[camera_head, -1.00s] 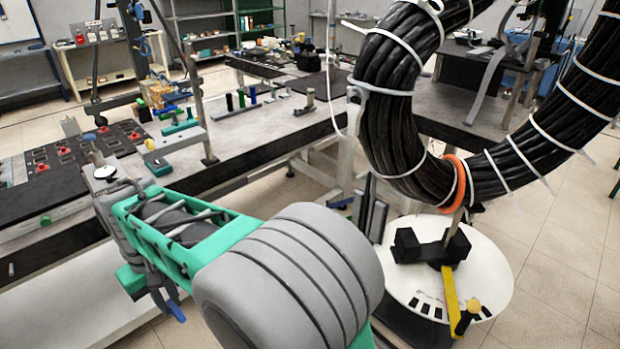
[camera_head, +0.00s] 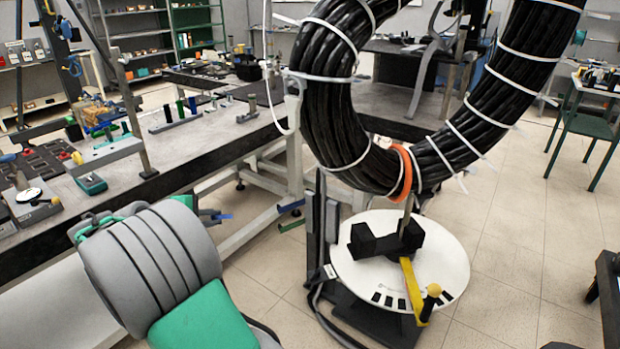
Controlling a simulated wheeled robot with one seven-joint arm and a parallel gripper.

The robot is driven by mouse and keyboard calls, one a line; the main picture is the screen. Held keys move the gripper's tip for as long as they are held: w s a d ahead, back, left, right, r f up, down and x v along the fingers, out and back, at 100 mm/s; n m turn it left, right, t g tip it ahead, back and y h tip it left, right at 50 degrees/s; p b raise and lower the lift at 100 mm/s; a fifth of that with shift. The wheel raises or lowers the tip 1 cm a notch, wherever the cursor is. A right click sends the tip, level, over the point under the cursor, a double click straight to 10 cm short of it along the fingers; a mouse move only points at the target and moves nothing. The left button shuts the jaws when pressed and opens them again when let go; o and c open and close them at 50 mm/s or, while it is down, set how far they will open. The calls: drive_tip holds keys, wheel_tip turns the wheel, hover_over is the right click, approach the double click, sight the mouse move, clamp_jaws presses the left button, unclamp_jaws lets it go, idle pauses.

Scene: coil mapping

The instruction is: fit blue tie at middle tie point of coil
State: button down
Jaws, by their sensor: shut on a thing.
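The coil (camera_head: 335,110) is a thick bundle of black cable hanging in a loop, with several white ties around it. An orange band (camera_head: 403,172) wraps its lowest part. My arm fills the lower left, and my gripper (camera_head: 207,213) shows only partly behind its grey joint. A small blue piece, the blue tie (camera_head: 224,217), sticks out to the right from my gripper, which is shut on it. The rest of the tie is hidden. My gripper is left of the coil and lower than its bottom, well apart from it.
A round white disc (camera_head: 445,250) with a black block (camera_head: 385,240) and yellow handle (camera_head: 412,290) stands under the coil. A long workbench (camera_head: 200,150) with tools lies at left. A green table (camera_head: 580,120) stands at right. Open floor lies right of the disc.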

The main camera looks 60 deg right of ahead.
drive_tip(key=s+d+r+n+t+h+b, duration=0.1)
drive_tip(key=s+d+r+h, duration=0.3)
drive_tip(key=s+d, duration=0.6)
drive_tip(key=s+d+r+n+t+h+b, duration=0.1)
drive_tip(key=s+d+r+t+h, duration=0.2)
drive_tip(key=s+d+r+h, duration=0.2)
drive_tip(key=s+d+r, duration=0.3)
drive_tip(key=s+d, duration=0.1)
drive_tip(key=d, duration=0.1)
drive_tip(key=shift+s+d+r+h, duration=0.15)
drive_tip(key=shift+s+d+h, duration=0.15)
drive_tip(key=shift+s, duration=0.05)
drive_tip(key=shift+s, duration=0.1)
drive_tip(key=shift+d, duration=0.1)
drive_tip(key=shift+p+x, duration=0.85)
drive_tip(key=shift+x, duration=0.25)
